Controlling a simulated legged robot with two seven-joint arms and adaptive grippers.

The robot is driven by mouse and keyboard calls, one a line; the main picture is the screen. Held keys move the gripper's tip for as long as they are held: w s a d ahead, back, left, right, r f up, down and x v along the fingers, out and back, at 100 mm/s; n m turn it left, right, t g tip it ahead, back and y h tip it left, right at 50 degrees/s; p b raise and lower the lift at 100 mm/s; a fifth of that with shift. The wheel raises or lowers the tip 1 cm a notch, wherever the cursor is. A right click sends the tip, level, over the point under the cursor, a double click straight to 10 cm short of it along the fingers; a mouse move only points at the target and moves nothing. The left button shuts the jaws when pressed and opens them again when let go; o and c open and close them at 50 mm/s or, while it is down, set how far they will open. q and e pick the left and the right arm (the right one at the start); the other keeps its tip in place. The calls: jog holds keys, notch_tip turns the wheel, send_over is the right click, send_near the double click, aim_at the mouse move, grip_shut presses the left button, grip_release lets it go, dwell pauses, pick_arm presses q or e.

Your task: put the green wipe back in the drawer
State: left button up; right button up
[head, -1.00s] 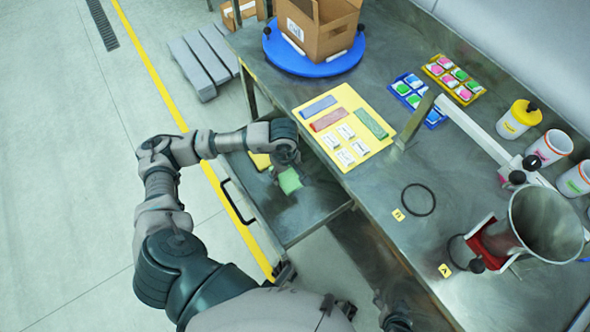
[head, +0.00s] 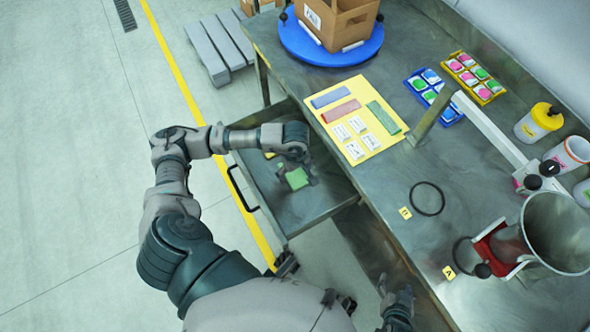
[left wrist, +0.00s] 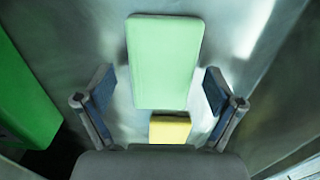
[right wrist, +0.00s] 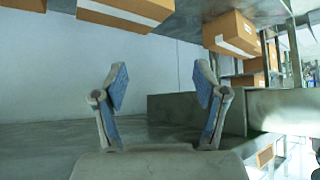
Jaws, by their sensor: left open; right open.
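The green wipe (head: 297,178) is a pale green block in the open drawer (head: 310,215). In the left wrist view the wipe (left wrist: 165,60) lies on a metal surface, its near part between the finger lines. My left gripper (head: 296,176) is over the drawer, open; its fingers (left wrist: 158,95) stand apart on either side of the wipe. I cannot tell whether they touch it. A yellow block (left wrist: 170,128) lies just nearer than the wipe. My right gripper (head: 398,305) is low at the bench's front edge. It is open and empty in the right wrist view (right wrist: 160,85).
A yellow mat (head: 388,146) with coloured strips and white cards lies on the bench beside the drawer. A black ring (head: 427,198) and a metal funnel (head: 558,232) are farther right. A box stands on a blue turntable (head: 305,50). A darker green thing (left wrist: 25,90) shows at left.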

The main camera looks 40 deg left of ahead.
aim_at(295, 172)
jog(key=shift+d, duration=0.1)
pick_arm(q)
jog(key=shift+r, duration=0.25)
notch_tip(295, 172, up, 12)
jog(key=p, duration=0.2)
jog(key=shift+f, duration=0.2)
pick_arm(e)
jog(key=s+d+f+g+h, duration=0.1)
jog(key=s+d+g, duration=0.1)
jog(key=s+g, duration=0.2)
jog(key=s, duration=0.3)
jog(key=shift+s+d+f, duration=0.25)
jog(key=shift+s+f, duration=0.1)
jog(key=shift+f, duration=0.05)
pick_arm(q)
jog(key=shift+a+f, duration=0.1)
pick_arm(e)
jog(key=shift+w+a, duration=0.1)
